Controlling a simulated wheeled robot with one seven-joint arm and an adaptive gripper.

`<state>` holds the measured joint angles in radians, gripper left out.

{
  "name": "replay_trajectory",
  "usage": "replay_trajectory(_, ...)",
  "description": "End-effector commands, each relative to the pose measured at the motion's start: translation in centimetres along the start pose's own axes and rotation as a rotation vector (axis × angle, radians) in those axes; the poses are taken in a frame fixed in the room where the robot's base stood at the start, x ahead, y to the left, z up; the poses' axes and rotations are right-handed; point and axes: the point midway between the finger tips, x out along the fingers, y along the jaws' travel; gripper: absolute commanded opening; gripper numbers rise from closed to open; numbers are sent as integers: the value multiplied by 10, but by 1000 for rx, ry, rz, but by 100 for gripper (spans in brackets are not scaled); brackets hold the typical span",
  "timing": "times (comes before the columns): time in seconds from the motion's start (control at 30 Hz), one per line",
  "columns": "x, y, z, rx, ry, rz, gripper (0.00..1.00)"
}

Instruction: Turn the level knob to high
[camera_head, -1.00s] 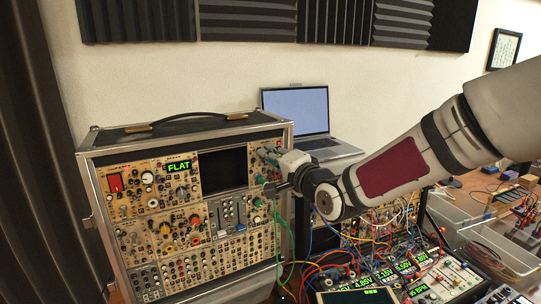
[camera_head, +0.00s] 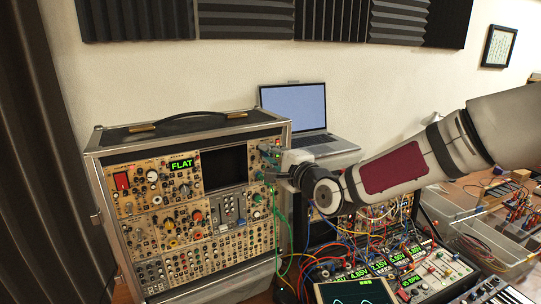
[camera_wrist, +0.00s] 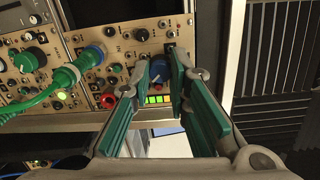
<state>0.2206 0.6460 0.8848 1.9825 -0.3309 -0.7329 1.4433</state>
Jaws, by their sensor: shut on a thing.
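A blue knob (camera_wrist: 159,70) sits near the panel edge in the wrist view, between the green-padded fingers of my gripper (camera_wrist: 161,66). The fingers are shut on it, one on each side. A lit green bar display (camera_wrist: 159,99) is just below the knob. I cannot read a level label or the knob's exact pointer position. In the head view my gripper (camera_head: 272,166) meets the right edge of the synth case (camera_head: 130,140), and the knob is hidden there.
A green plug and cable (camera_wrist: 66,76) and a red knob or jack (camera_wrist: 108,100) are close left of the fingers. A laptop (camera_head: 297,110) stands behind my wrist. Patch cables and lit modules fill the lower right. A dark screen (camera_head: 224,168) is on the case.

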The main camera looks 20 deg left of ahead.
Motion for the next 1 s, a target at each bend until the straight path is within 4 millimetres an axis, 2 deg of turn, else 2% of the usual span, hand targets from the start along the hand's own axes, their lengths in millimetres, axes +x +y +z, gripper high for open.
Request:
replay_trajectory(0.23, 0, -2, -1, 0, 2, -5, 0)
replay_trajectory(0.27, 0, -2, -1, 0, 2, -5, 23)
replay_trajectory(0.3, 0, -2, -1, 0, 2, -4, 32)
replay_trajectory(0.33, 0, -2, -1, 0, 2, -4, 38)
replay_trajectory(0.73, -6, 0, -1, -1, 2, -1, 38)
replay_trajectory(0.87, -24, -1, -1, -3, 2, -1, 38)
replay_trajectory(1.0, -53, -1, -2, -2, 5, -1, 38)
